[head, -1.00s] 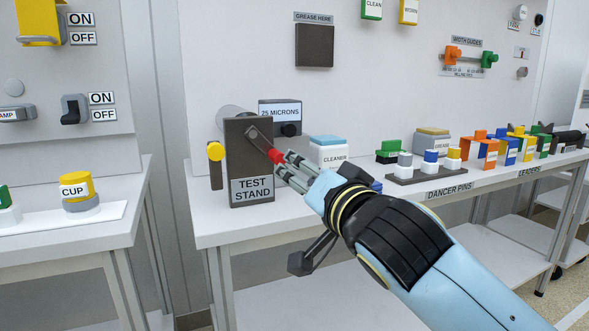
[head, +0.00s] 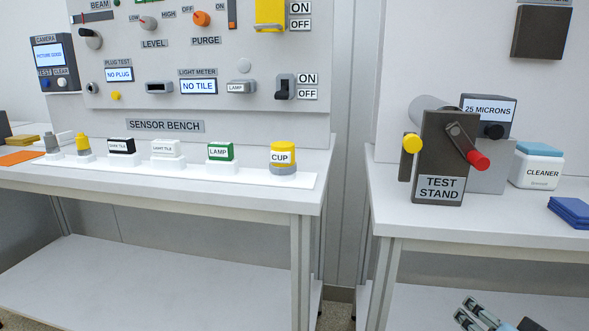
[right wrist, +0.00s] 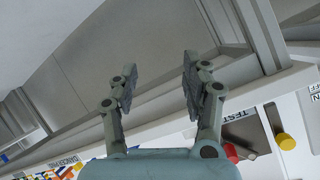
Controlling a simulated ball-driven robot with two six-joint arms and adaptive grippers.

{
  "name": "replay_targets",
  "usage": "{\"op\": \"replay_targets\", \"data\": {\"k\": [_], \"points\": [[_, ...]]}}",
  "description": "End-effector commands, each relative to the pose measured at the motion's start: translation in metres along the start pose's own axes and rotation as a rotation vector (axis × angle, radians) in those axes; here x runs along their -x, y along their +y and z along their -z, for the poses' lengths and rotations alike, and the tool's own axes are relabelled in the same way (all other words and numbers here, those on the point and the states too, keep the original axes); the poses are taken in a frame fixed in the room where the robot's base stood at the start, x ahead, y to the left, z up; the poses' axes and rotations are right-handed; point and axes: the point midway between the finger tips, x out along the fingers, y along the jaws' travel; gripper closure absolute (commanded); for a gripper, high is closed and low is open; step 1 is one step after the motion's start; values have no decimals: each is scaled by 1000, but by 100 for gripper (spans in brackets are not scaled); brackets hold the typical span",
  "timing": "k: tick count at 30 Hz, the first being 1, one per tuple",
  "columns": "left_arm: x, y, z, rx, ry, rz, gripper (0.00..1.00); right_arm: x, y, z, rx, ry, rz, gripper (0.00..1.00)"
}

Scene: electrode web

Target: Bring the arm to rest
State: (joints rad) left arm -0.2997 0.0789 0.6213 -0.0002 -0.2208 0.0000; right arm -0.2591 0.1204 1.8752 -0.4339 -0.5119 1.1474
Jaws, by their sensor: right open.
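My right gripper (head: 472,312) shows at the bottom right of the head view, low in front of the right bench and below its top. In the right wrist view its two fingers (right wrist: 157,82) are spread apart with nothing between them. The test stand (head: 440,160), a dark block with a red-tipped lever and a yellow knob, stands on the right bench, clear of the gripper. It also shows in the right wrist view (right wrist: 268,128), at the lower right. My left gripper is in neither view.
A narrow gap separates the two benches.

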Motion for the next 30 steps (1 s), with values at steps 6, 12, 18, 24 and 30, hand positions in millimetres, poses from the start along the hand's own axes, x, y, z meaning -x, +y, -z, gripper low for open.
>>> {"op": "replay_targets", "data": {"k": [6, 12, 18, 24, 30], "points": [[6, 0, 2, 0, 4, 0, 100, 1, 112, -151, 164, -308, -162, 52], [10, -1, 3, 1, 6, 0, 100, 57, 215, -274, 325, -592, -260, 52], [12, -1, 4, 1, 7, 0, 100, 154, 304, -368, 488, -872, -302, 52], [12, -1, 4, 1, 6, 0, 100, 232, 355, -413, 652, -1062, -265, 52], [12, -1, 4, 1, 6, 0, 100, 232, 355, -413, 764, -1073, -190, 52]]}}
